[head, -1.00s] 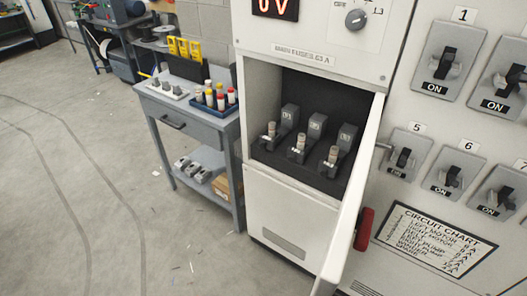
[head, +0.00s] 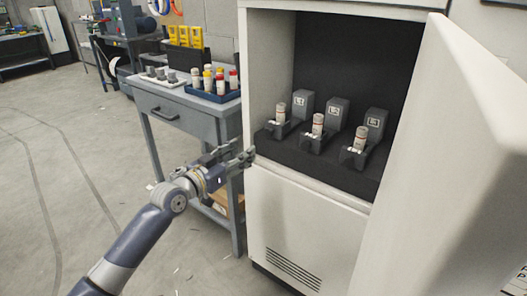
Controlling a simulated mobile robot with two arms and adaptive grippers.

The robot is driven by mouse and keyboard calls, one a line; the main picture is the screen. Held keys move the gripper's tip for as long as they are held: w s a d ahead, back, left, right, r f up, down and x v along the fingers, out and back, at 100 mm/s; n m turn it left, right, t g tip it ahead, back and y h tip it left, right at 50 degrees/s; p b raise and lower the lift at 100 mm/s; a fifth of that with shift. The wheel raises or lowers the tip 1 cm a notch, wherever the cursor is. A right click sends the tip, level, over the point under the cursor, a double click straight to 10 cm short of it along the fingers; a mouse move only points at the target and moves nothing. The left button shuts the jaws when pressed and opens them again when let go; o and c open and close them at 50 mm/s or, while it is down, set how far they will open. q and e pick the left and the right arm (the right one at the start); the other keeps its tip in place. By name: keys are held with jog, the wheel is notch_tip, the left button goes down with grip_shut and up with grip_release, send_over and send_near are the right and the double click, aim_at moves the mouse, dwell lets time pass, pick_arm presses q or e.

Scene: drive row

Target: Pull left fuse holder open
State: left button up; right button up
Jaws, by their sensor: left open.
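The left fuse holder (head: 302,106) is a grey block labelled L1, with a pale banded fuse (head: 282,113) upright in front of it. It stands in the dark recess of the white cabinet. Two like holders, the middle one (head: 338,113) and the right one (head: 375,124), stand to its right, each with a fuse in front. My left gripper (head: 244,157) is open and empty, beside the cabinet's left front edge, lower and left of the left holder, apart from it. My right gripper is not in view.
The white cabinet door (head: 455,150) stands open at the right, beside the recess. A grey side table (head: 190,118) left of the cabinet bears a blue tray (head: 212,96) of coloured fuses and a white tray. The floor at the left is clear.

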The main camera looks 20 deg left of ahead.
aim_at(267, 133)
pick_arm(q)
jog(key=x, duration=0.3)
jog(key=b+x, duration=0.1)
jog(key=x, duration=0.2)
jog(key=r+x, duration=0.1)
jog(key=x, duration=0.2)
jog(key=shift+w+d, duration=0.3)
jog(key=shift+d, duration=0.05)
jog(key=shift+w+d+r+b, duration=0.1)
jog(key=shift+w+d+b, duration=0.15)
jog(key=shift+w, duration=0.25)
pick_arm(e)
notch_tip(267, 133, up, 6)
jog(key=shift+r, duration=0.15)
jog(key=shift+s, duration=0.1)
pick_arm(q)
grip_shut()
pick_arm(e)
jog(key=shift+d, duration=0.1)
